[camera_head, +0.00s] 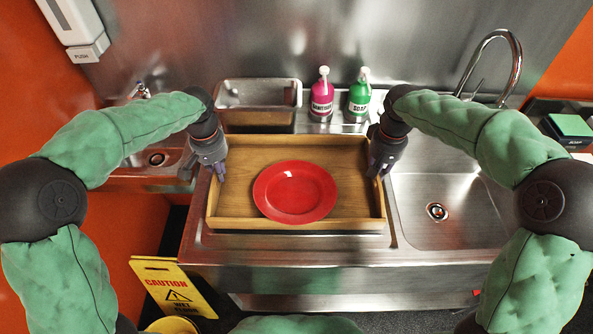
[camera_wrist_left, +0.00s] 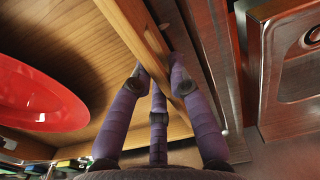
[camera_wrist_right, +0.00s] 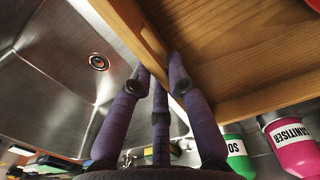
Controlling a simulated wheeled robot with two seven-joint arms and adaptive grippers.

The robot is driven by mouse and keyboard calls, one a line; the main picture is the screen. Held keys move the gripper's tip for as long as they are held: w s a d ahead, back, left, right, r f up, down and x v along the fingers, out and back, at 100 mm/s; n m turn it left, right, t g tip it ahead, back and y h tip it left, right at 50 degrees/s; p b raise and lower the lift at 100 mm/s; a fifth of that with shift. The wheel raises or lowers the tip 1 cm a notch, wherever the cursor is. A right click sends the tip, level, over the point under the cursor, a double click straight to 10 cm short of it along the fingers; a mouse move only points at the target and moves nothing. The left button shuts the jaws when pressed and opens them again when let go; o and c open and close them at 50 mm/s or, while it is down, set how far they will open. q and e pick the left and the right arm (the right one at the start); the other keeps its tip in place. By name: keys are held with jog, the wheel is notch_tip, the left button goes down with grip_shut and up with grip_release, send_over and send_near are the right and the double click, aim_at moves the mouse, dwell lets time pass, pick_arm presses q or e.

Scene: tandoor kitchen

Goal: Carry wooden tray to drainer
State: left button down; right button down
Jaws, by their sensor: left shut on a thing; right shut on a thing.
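The wooden tray (camera_head: 235,215) is level in the head view, over the middle of the steel sink unit, with a red plate (camera_head: 295,192) lying in it. My left gripper (camera_head: 219,172) is shut on the tray's left side wall; the left wrist view shows its purple fingers (camera_wrist_left: 160,75) on both sides of that wall. My right gripper (camera_head: 377,170) is shut on the right side wall; its fingers (camera_wrist_right: 158,70) straddle the wall in the right wrist view. I cannot tell whether the tray touches the surface below. I cannot make out the drainer for certain; the tray hides part of the counter.
A sink basin (camera_head: 460,212) with a tall faucet (camera_head: 516,62) lies to the right. A steel container (camera_head: 258,117), a pink sanitiser bottle (camera_head: 321,97) and a green soap bottle (camera_head: 359,97) stand behind the tray. A yellow caution sign (camera_head: 172,287) stands on the floor at the front left.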

pick_arm(q)
jog(key=shift+f+b, duration=0.65)
pick_arm(e)
jog(key=shift+f, duration=0.65)
pick_arm(q)
jog(key=c, duration=1.2)
grip_release()
pick_arm(e)
jog(key=c, duration=1.2)
grip_release()
pick_arm(q)
notch_tip(320, 180, up, 12)
jog(key=shift+f, duration=0.15)
pick_arm(e)
jog(key=shift+r, duration=0.5)
notch_tip(320, 180, up, 11)
pick_arm(q)
jog(key=shift+r, duration=0.2)
